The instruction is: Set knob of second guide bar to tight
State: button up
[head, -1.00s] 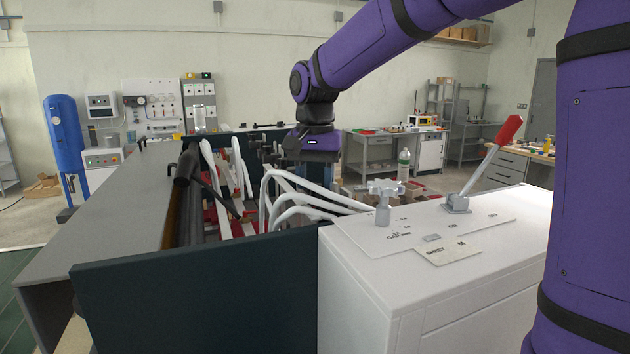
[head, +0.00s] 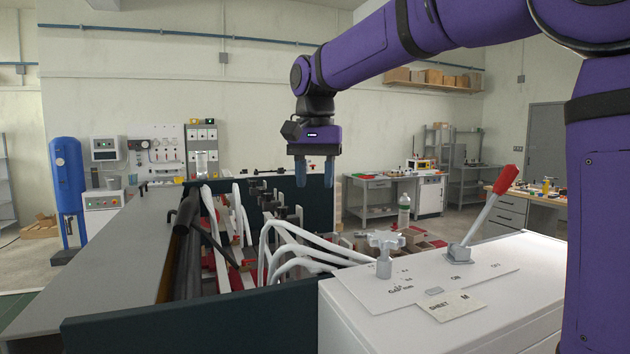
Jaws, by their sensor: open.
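My gripper (head: 315,180) hangs fingers down over the far part of the machine. Its two blue-grey fingers are apart with nothing between them. Below and left of it, inside the machine, are several dark upright brackets or knobs (head: 268,203) on red parts. Long bars run beside them, including a dark one (head: 187,235) and pale ones (head: 221,250). I cannot tell which is the second guide bar, nor how its knob is set. White curved tubes (head: 290,245) hide part of this area.
A white cabinet (head: 450,330) at front right carries a grey star knob (head: 384,255) and a red-handled lever (head: 490,207). A dark front panel (head: 200,325) and a grey side table (head: 100,260) border the machine. Open air surrounds my gripper.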

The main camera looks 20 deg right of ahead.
aim_at(315, 235)
notch_tip(315, 235, down, 11)
jog(key=n, duration=1)
jog(key=shift+w, duration=0.1)
dwell(0.3)
jog(key=shift+r, duration=0.1)
jog(key=c, duration=0.6)
